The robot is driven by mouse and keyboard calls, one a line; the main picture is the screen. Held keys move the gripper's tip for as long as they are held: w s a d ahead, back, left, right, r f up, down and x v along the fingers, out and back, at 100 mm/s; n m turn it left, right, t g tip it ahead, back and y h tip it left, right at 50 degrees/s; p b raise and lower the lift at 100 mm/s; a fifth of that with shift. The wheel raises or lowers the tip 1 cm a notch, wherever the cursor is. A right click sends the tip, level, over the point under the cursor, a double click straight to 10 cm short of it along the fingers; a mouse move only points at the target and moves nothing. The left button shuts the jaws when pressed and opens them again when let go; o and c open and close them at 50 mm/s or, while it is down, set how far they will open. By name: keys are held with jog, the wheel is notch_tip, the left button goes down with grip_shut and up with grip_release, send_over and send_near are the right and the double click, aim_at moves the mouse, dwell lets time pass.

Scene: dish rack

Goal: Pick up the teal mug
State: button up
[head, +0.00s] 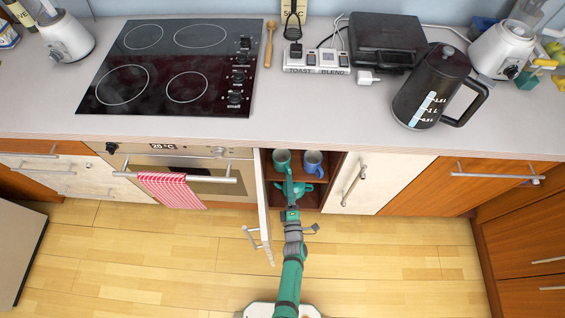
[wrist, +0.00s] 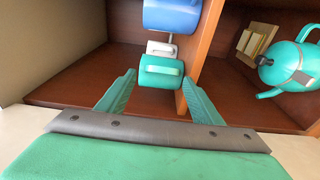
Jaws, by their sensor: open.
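The teal mug (head: 282,157) stands on the upper shelf of the open cupboard, left of a blue mug (head: 313,158). In the wrist view the teal mug (wrist: 157,80) appears between my fingertips, with the blue mug (wrist: 172,14) above it. My gripper (head: 289,180) reaches into the cupboard opening. Its two teal fingers are spread wide in the wrist view (wrist: 158,77), and nothing is gripped. I cannot tell how far the fingertips are from the mug.
A brown shelf board (wrist: 203,50) separates the mugs from a teal kettle (wrist: 291,66). A small pale item (wrist: 161,48) sits between the mugs. The open cupboard door (head: 263,215) stands left of my arm. The wooden floor (head: 390,260) is clear on the right.

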aim_at(284, 164)
jog(key=shift+w+a+f, duration=0.1)
jog(key=shift+w+a, duration=0.1)
jog(key=shift+w, duration=0.65)
jog(key=shift+w+a, duration=0.15)
jog(key=shift+w, duration=0.75)
jog(key=shift+w+a+f, duration=0.1)
jog(key=shift+w+a, duration=0.1)
jog(key=shift+w, duration=0.65)
jog(key=shift+r, duration=0.15)
jog(key=c, duration=1)
